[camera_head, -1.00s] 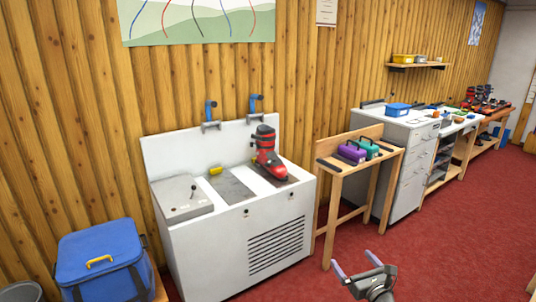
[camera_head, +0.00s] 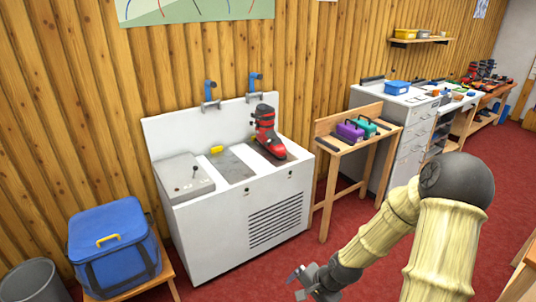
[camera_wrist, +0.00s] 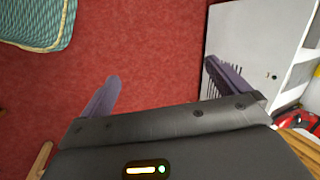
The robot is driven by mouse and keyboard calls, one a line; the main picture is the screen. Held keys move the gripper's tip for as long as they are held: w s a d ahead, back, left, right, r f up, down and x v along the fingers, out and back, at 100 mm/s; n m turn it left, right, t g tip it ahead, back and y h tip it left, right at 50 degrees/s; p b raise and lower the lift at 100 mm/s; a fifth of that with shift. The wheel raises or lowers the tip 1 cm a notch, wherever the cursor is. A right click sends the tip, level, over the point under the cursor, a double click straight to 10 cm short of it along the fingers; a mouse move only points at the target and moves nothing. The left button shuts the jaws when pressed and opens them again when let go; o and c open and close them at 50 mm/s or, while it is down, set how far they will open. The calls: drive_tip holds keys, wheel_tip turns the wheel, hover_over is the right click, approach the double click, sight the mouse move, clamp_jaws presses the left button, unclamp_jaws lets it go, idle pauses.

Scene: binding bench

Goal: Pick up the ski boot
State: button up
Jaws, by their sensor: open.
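The ski boot (camera_head: 267,134) is red and black and stands upright on the right part of the white bench unit's top. In the wrist view, a red and black shape (camera_wrist: 292,120) at the right edge appears to be part of it. My gripper (camera_head: 296,283) is in front of the white unit, low over the red floor, apart from the boot. In the wrist view, its two purple-grey fingers (camera_wrist: 160,80) are spread with nothing between them.
The white unit (camera_head: 230,220) has a raised back panel with blue clamps. A blue bag (camera_head: 108,235) sits on a low stand at left, by a grey bin (camera_head: 32,282). A wooden stand (camera_head: 340,150) with purple and teal items is right. Red floor is free in front.

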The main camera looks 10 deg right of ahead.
drive_tip(key=s+r+n+h+p, duration=0.1)
drive_tip(key=s+r+n, duration=0.3)
drive_tip(key=r, duration=0.6)
drive_tip(key=s+r+n+h+p, duration=0.2)
drive_tip(key=s+r+n+p, duration=0.2)
drive_tip(key=r, duration=0.7)
drive_tip(key=shift+s+n+h, duration=0.25)
drive_tip(key=shift+n+h, duration=0.05)
drive_tip(key=shift+n, duration=0.8)
drive_tip(key=shift+a+f, duration=0.1)
